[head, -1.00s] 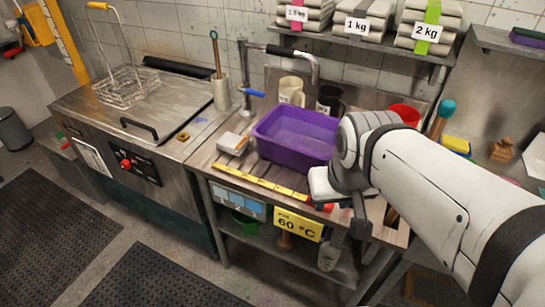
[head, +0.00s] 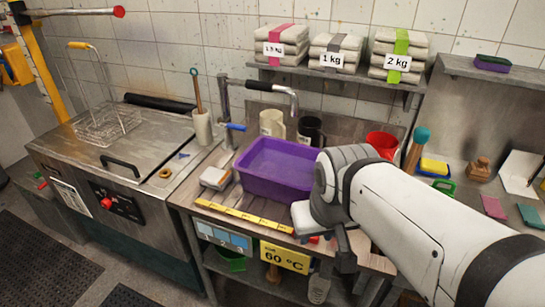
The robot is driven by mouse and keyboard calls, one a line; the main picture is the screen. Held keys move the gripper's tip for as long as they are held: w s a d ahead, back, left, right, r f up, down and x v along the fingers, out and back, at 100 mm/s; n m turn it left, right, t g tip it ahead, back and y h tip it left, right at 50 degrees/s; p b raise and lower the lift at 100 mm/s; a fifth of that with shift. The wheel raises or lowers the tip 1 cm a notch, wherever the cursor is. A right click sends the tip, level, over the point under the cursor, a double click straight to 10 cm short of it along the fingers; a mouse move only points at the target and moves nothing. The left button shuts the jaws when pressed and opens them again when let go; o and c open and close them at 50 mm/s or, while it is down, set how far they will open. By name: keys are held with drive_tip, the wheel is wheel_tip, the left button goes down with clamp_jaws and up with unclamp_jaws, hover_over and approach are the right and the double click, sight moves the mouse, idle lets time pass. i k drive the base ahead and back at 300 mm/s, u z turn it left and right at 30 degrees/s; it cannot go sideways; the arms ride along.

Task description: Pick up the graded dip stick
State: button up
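A tall yellow post with marks (head: 45,62) also stands at the far left. My gripper (head: 343,256) is at the counter's front edge, right of the strip's right end and apart from it. My white arm comes in from the right and hides part of the counter. The fingers are small and partly hidden, so their opening and anything between them cannot be made out.
The purple tub (head: 276,169) stands behind the strip, with a grey-and-white block (head: 215,178) to its left. A tap (head: 262,88), two mugs and a red cup (head: 383,143) are behind. A yellow 60 °C sign (head: 285,257) hangs below the front edge.

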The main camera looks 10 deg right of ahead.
sight(277, 227)
drive_tip(key=u, duration=1.35)
drive_tip(key=k, duration=1.25)
drive_tip(key=z, duration=1.1)
drive_tip(key=i, duration=1)
drive_tip(key=z, duration=0.05)
